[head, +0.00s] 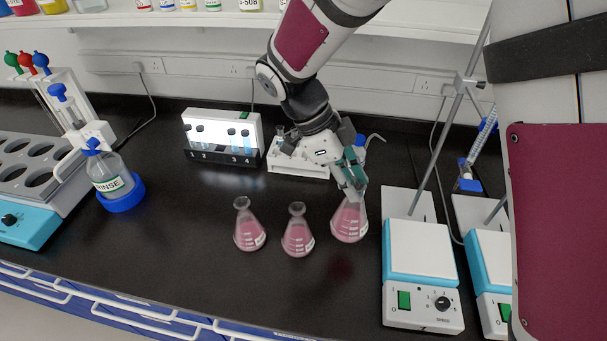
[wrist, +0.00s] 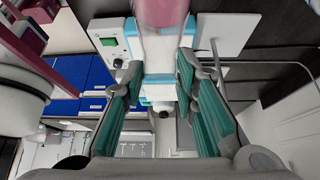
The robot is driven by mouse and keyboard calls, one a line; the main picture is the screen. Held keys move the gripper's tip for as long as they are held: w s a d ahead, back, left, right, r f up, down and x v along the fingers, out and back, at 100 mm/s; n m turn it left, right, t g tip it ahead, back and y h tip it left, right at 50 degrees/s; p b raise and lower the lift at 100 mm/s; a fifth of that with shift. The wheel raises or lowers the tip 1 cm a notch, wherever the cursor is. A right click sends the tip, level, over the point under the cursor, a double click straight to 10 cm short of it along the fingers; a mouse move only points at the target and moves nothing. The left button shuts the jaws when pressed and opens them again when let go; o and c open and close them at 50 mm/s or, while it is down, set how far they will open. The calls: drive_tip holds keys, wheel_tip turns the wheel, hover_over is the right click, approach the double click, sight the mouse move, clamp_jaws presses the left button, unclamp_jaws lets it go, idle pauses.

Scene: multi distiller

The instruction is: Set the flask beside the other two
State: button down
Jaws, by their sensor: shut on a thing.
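Three conical flasks of pink liquid show in the head view: the left flask (head: 249,232) and the middle flask (head: 298,236) stand upright on the black bench, a small gap apart. The third flask (head: 349,224) is to their right, roughly upright, with a gap to the middle one. My gripper (head: 354,188) is shut on its neck from above, and its fingers hide the neck and mouth. A reddish reflection below suggests it hangs slightly above the bench. In the wrist view, the held flask's pink body (wrist: 163,12) shows at the top edge, beyond the teal finger pads.
A hotplate stirrer (head: 420,250) with a stand rod is close right of the held flask. Behind are a white tray (head: 300,165) and a vial rack (head: 222,138). The front bench is clear.

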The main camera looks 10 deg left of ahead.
sight(340, 205)
drive_tip(key=shift+f+p, duration=0.5)
drive_tip(key=shift+f, duration=4.35)
drive_tip(key=c, duration=1.3)
unclamp_jaws()
drive_tip(key=b+v, duration=0.1)
drive_tip(key=v, duration=1.1)
drive_tip(key=shift+r+b, duration=0.2)
drive_tip(key=shift+b, duration=0.15)
